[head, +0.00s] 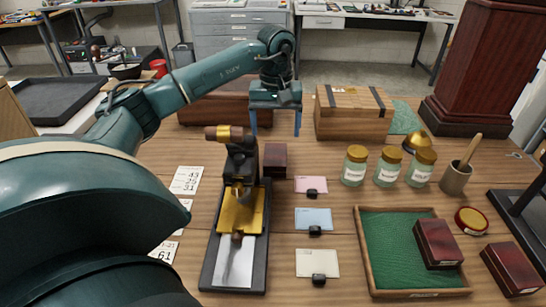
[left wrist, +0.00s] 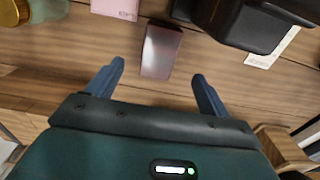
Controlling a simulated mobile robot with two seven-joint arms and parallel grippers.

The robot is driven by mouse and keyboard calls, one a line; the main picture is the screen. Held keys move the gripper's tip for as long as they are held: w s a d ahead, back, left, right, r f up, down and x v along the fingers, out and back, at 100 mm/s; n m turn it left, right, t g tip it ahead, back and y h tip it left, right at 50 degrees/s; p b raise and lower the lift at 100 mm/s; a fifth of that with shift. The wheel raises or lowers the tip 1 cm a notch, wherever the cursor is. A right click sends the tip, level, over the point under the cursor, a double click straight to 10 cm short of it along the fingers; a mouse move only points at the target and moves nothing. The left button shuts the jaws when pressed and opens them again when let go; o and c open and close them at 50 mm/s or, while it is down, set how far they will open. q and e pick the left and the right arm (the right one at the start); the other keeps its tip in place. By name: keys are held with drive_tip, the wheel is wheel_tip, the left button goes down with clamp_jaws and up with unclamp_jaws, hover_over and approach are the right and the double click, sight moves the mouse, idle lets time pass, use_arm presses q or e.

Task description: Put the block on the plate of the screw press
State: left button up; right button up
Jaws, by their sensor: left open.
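A dark red-brown block (head: 275,160) stands on the table just right of and behind the screw press (head: 243,160). The press has a brass plate (head: 240,212) and a dark base, with a pale sheet in front of the plate. My left gripper (head: 276,128) is open and empty, pointing down above and a little behind the block. In the left wrist view the block (left wrist: 161,50) lies ahead of and between the open fingertips (left wrist: 159,72), not gripped; the dark press (left wrist: 245,22) is beside it. My right gripper is not in view.
Two similar red-brown blocks are at the right, one in a green-lined tray (head: 365,280) and one on the table (head: 512,268). Glass jars (head: 388,170), a wooden box (head: 353,115) and a brown case (head: 215,105) stand behind. Small cards (head: 313,220) lie right of the press.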

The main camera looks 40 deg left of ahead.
use_arm(q)
hover_over(275, 155)
drive_tip(key=f, duration=0.4)
drive_tip(key=shift+s+d+f, duration=0.15)
drive_tip(key=shift+d+f, duration=0.05)
drive_tip(key=shift+a+f+p, duration=0.1)
drive_tip(key=shift+f+p, duration=0.3)
drive_tip(key=shift+f, duration=2.5)
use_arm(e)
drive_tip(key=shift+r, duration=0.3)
use_arm(q)
drive_tip(key=shift+c, duration=0.3)
